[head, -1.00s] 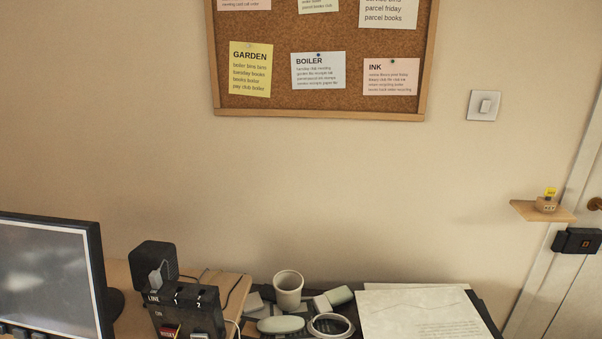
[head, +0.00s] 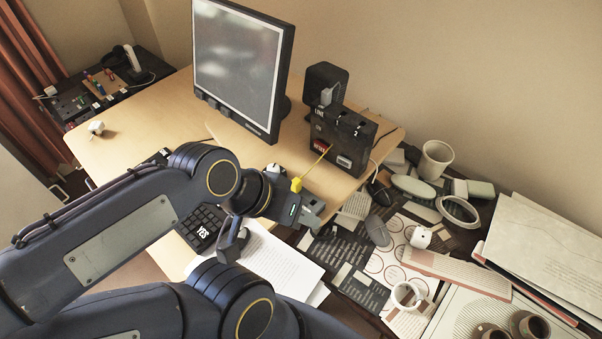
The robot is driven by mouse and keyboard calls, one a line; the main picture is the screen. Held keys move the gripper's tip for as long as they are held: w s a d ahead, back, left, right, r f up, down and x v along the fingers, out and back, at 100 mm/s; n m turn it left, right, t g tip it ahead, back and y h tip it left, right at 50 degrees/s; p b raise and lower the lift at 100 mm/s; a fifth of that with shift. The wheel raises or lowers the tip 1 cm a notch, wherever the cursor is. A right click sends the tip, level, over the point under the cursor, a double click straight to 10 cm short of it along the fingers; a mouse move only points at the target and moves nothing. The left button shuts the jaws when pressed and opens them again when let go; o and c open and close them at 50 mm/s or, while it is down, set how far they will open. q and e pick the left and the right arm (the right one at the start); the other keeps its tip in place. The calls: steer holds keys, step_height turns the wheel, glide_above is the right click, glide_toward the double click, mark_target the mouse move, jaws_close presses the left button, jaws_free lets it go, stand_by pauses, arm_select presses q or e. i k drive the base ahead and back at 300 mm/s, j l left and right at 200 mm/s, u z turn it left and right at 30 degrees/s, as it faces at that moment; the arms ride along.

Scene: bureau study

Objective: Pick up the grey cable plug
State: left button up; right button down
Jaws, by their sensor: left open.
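A small grey plug-like piece (head: 327,96) stands at the top left of the black line box (head: 342,140), in front of a dark cube-shaped block; I take it to be the grey cable plug. The box has sockets marked 1 and 2, a red label, and a yellow cable running down to a yellow plug (head: 296,185). My left gripper (head: 312,217) is open over the desk's front right edge, below and in front of the box and apart from the grey piece. Nothing shows between its fingers, though they are small in view. My right gripper is out of view.
A monitor (head: 240,65) stands left of the box. A keyboard (head: 203,225) and papers (head: 270,262) lie near my arm. The desk's left part is mostly clear.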

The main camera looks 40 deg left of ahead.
mark_target(326, 94)
steer(key=u, duration=1.25)
